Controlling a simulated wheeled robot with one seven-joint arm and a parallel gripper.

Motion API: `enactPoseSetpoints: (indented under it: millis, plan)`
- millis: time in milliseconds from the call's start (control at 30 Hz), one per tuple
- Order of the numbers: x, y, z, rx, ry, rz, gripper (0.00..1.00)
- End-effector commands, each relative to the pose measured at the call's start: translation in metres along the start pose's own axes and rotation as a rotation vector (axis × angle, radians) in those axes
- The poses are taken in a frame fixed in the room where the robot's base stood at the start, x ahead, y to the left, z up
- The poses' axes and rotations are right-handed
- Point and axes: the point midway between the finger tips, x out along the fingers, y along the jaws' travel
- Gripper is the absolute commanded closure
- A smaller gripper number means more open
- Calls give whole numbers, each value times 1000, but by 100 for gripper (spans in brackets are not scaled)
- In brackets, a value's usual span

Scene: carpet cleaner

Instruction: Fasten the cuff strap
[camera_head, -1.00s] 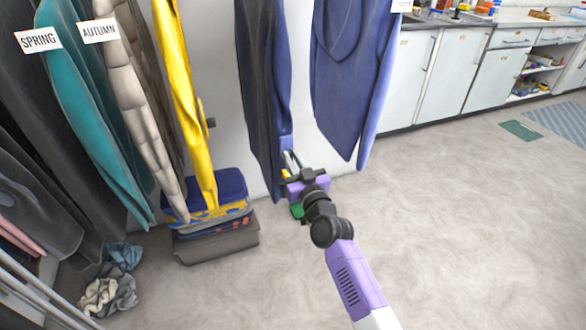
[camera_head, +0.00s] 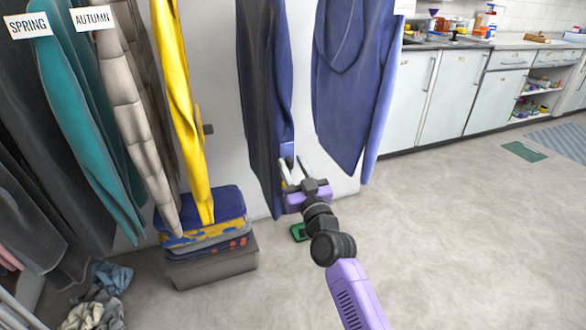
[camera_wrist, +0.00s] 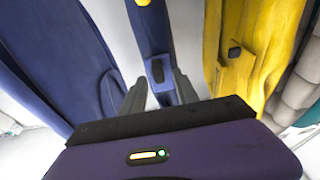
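A dark blue garment (camera_head: 262,90) hangs at centre in the head view. Its blue sleeve end, the cuff (camera_head: 287,150), hangs just beyond my gripper (camera_head: 295,168). In the wrist view the blue cuff (camera_wrist: 166,88) lies between and beyond the fingers, with a small dark strap or tab (camera_wrist: 157,70) on it. I cannot tell whether the strap is fastened. My gripper (camera_wrist: 157,95) is open, its two grey fingers on either side of the cuff. I cannot tell whether they touch it.
A yellow coat (camera_head: 181,110) hangs left, and another blue garment (camera_head: 345,95) hangs close on the right. A grey bin (camera_head: 210,268) with folded clothes stands below the yellow coat. A green object (camera_head: 299,232) lies on the floor.

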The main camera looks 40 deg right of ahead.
Motion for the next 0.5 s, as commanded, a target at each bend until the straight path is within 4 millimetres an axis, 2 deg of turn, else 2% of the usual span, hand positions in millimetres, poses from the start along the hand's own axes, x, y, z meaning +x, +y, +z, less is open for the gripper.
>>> enactPoseSetpoints:
  millis: [267, 367, 500]
  plan:
    - [-3, 0, 2, 0, -4, -1, 64]
    - [-12, 0, 3, 0, -4, 0, 64]
    - [-34, 0, 4, 0, -5, 0, 64]
